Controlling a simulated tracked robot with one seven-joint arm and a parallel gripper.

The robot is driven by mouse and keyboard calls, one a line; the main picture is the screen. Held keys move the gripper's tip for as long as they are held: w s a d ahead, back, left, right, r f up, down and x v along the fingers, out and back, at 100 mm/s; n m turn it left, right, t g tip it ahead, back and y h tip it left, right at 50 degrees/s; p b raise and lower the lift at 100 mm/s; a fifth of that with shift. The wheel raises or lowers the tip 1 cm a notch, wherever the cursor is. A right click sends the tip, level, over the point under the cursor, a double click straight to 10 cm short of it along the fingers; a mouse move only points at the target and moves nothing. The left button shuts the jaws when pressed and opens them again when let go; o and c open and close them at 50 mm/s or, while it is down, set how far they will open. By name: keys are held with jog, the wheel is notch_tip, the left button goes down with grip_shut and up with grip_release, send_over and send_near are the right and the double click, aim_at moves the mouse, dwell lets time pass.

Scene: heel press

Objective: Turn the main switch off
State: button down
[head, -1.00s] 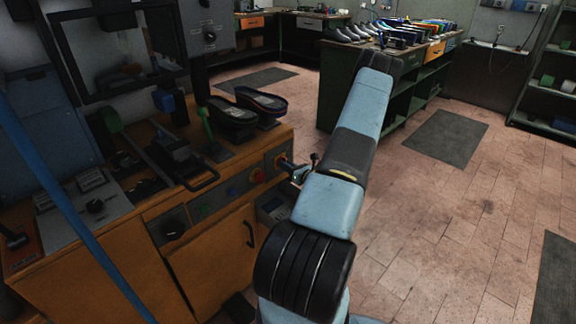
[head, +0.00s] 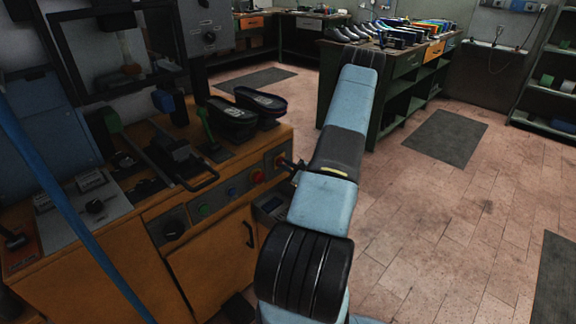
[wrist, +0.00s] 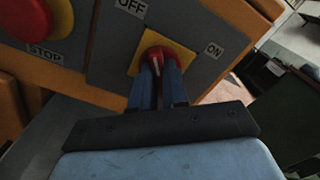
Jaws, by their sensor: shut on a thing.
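The main switch (wrist: 160,52) is a red rotary knob on a yellow square plate, on a grey panel marked OFF and ON in the wrist view. A light line on the knob slants, but I cannot tell for sure which label it points to. My gripper (wrist: 159,68) is shut on the red knob, its blue fingers on either side and covering part of it. In the head view the switch plate (head: 280,160) shows at the right end of the orange machine's front, with my arm reaching to it.
A red STOP button (wrist: 28,20) on yellow sits left of the switch panel in the wrist view. The orange machine (head: 215,265) carries a lever clamp (head: 185,160) and two dark soles (head: 235,115) on top. The tiled floor (head: 430,230) at right is mostly open.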

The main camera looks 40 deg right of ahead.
jog(key=shift+f+n, duration=0.1)
jog(key=shift+n, duration=0.5)
jog(key=c, duration=1.1)
grip_release()
jog(key=shift+c, duration=0.2)
jog(key=shift+s, duration=0.1)
jog(key=s+d, duration=0.1)
jog(key=s, duration=1.2)
jog(key=shift+s, duration=0.25)
jog(key=shift+n, duration=0.3)
